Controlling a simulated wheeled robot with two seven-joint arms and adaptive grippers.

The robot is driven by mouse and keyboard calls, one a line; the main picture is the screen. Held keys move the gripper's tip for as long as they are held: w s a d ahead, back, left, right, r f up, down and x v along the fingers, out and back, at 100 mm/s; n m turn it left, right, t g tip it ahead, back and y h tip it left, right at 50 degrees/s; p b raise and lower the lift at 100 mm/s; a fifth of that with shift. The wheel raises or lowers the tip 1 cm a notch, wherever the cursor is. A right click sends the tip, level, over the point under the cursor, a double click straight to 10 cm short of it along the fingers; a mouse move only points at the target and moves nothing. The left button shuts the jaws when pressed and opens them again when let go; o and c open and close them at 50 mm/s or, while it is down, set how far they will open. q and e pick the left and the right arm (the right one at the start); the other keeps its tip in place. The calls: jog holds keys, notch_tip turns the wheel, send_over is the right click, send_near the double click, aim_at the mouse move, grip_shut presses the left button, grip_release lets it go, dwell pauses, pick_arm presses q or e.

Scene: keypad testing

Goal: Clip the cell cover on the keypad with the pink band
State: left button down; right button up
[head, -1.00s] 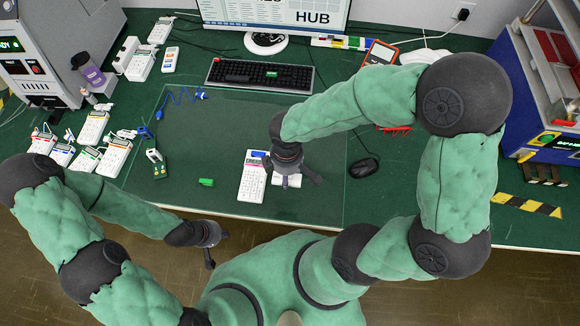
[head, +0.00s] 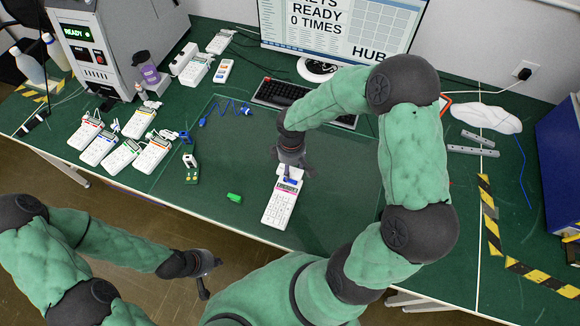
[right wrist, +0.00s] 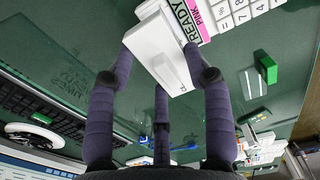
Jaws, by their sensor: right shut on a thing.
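The keypad with the pink band (head: 281,206) lies on the mat, face up, below my right gripper in the head view. Its pink label (right wrist: 190,18) reads READY and PINK in the right wrist view. My right gripper (head: 291,170) is shut on the white cell cover (right wrist: 158,48), at the far end of the keypad. In the wrist view the cover is tilted and overlaps the keypad's edge; I cannot tell whether they touch. A blue patch (head: 289,180) shows at the keypad's far end. My left gripper (head: 206,272) hangs empty in front of the table; its opening is unclear.
A green block (head: 234,197) lies left of the keypad. Several other keypads (head: 122,157) stand at the left. A small green board (head: 191,169), a blue cable (head: 228,108) and a keyboard (head: 280,91) lie around the mat. The monitor (head: 342,28) reads READY, 0 TIMES.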

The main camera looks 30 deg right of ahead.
jog(key=shift+f+b, duration=1.6)
jog(key=shift+f, duration=0.6)
jog(key=shift+f+b, duration=0.3)
jog(key=shift+f, duration=0.05)
jog(key=o, duration=0.9)
jog(key=shift+c, duration=0.2)
jog(key=shift+r+p, duration=0.5)
jog(key=shift+r, duration=0.1)
dwell(0.6)
jog(key=shift+r+p, duration=2.35)
jog(key=shift+r, duration=0.6)
